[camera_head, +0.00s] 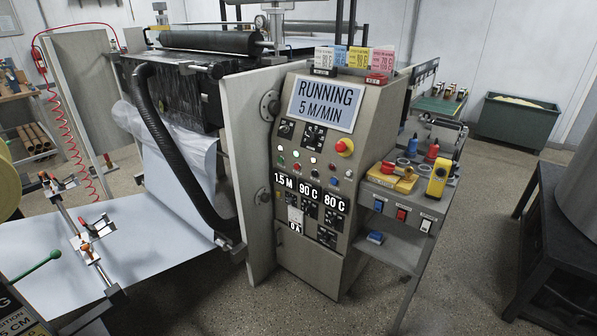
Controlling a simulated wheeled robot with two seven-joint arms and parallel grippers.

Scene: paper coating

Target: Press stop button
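The grey control panel (286,245) stands upright in the middle of the view. Its screen (325,105) reads "RUNNING 5 M/MIN". Displays below read 1.5 M, 90 C, 80 C and 0 A. Neither gripper is in view.
A side shelf (405,209) with a yellow device (438,178), bottles and switches juts out right of the panel. A coating machine with a roller (210,42) and white paper web (130,245) stands left. A dark table (555,245) is at far right. Floor between is clear.

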